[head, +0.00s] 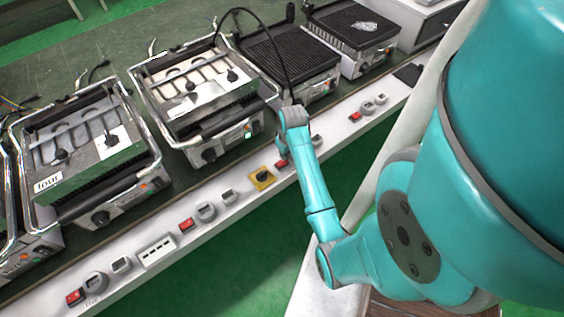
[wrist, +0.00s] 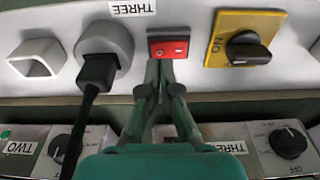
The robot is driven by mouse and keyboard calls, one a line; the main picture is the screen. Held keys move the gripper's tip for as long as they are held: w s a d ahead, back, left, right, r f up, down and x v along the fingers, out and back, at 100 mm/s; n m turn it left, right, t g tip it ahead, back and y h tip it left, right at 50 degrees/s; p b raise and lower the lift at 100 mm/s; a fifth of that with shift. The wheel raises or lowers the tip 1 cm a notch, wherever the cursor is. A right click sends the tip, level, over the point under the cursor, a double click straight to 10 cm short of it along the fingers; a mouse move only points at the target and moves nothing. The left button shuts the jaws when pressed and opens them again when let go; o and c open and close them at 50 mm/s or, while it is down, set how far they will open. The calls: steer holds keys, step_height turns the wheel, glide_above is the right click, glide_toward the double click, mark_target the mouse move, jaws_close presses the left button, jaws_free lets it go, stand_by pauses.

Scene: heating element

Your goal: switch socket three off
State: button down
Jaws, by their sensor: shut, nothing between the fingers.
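The red rocker switch (wrist: 169,47) of socket three is in the upper middle of the wrist view, next to an upside-down THREE label (wrist: 132,8). In the head view the switch (head: 281,163) shows just below my wrist. Socket three (wrist: 104,44) is a round grey outlet with a black plug (wrist: 98,72) in it. My gripper (wrist: 164,62) is shut and empty, its fingertips at the switch's near edge. Whether they touch it, and which way the rocker is tilted, I cannot tell. In the head view the fingertips are mostly hidden behind my arm.
Other red switches and sockets line the white rail (head: 220,215). Several contact grills (head: 200,100) stand behind it, with a black cable (head: 285,75) looping over one. Green floor (head: 235,265) lies in front.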

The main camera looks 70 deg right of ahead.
steer(key=shift+f, duration=1.1)
stand_by(0.6)
steer(key=shift+r, duration=3.5)
steer(key=shift+n+t+h, duration=0.7)
steer(key=shift+t, duration=0.2)
steer(key=a+f, duration=0.1)
steer(key=a, duration=0.2)
steer(key=a+f, duration=0.2)
steer(key=a, duration=0.2)
steer(key=w+a+f, duration=0.1)
steer(key=a+f, duration=0.1)
steer(key=a, duration=0.2)
steer(key=shift+f, duration=0.2)
steer(key=s+a+n+t+h, duration=0.1)
steer(key=s+a+t, duration=0.2)
steer(key=a, duration=0.8)
steer(key=s+a+r+n+t, duration=0.2)
steer(key=s+a+r+t, duration=0.2)
steer(key=s+a+r, duration=0.4)
steer(key=s+a+r+n+t+y, duration=0.1)
steer(key=s+a+r+t, duration=0.1)
steer(key=r, duration=0.5)
steer(key=s+a+r+n+t+y, duration=0.1)
steer(key=s+a+r+t+y, duration=0.1)
steer(key=s+a+r, duration=0.2)
step_height(320, 180, up, 3)
steer(key=shift+s+a+r+t, duration=0.1)
steer(key=shift+s+a+t, duration=0.2)
steer(key=shift+s, duration=0.2)
